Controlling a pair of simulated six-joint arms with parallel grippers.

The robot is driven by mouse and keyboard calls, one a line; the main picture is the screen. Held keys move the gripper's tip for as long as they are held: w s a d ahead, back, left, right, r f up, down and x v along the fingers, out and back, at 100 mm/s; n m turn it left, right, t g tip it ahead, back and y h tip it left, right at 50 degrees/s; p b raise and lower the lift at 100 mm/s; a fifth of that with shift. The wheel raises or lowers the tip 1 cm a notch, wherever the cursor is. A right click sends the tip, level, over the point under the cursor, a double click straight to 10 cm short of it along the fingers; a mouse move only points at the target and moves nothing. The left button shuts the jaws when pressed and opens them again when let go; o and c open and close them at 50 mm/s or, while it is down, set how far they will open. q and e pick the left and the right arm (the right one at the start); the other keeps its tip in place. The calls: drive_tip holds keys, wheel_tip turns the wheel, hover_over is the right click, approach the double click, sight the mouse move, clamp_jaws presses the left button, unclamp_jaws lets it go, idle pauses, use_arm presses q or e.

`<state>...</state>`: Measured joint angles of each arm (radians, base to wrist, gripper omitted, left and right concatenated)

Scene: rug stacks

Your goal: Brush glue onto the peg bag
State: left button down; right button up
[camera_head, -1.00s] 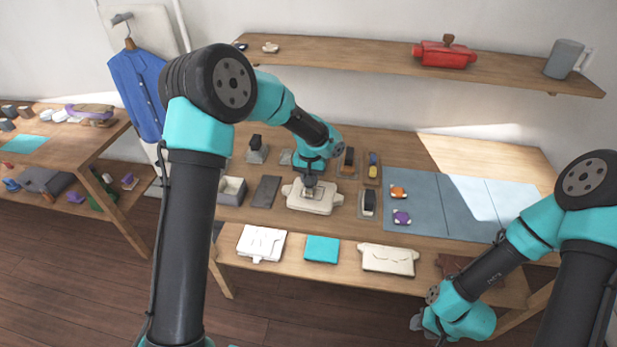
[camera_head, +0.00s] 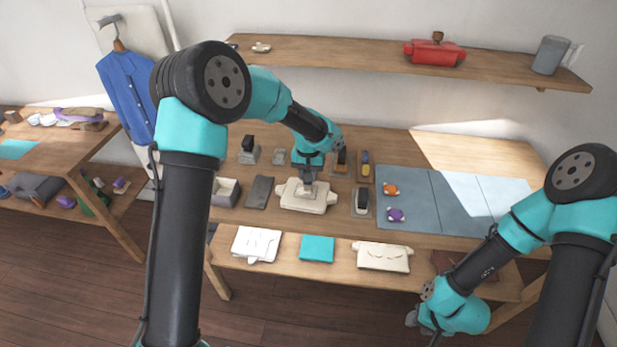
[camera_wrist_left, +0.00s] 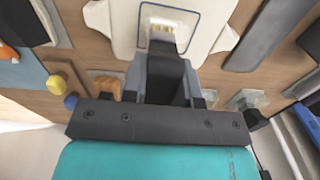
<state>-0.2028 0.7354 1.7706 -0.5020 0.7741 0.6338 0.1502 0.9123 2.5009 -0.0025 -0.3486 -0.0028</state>
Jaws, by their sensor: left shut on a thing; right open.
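A cream fabric piece with side tabs, seemingly the peg bag (camera_head: 290,197), lies flat on the table's middle. In the left wrist view the cream piece (camera_wrist_left: 226,42) has a pale grey rectangle in its centre. My left gripper (camera_head: 308,180) is above it, shut on a dark brush (camera_wrist_left: 164,68). The brush's pale tan bristles (camera_wrist_left: 162,34) are over the grey rectangle; whether they touch it I cannot tell. My right gripper (camera_head: 412,318) is open, low at the front right, away from the bag; its fingers are small and partly hidden.
A blue-grey mat (camera_head: 456,215) lies right of the bag, with an orange item (camera_head: 390,188) and a purple item (camera_head: 397,214) on it. Small tools stand close around the bag. A lower front shelf holds a white folded piece (camera_head: 256,244), a teal cloth (camera_head: 317,248) and another cream piece (camera_head: 383,257).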

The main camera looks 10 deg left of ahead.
use_arm(q)
drive_tip(key=shift+r, duration=2.65)
drive_tip(key=s+a+f+m, duration=0.1)
drive_tip(key=s+a+m, duration=0.3)
drive_tip(key=shift+s+f, duration=0.15)
drive_tip(key=shift+s, duration=0.25)
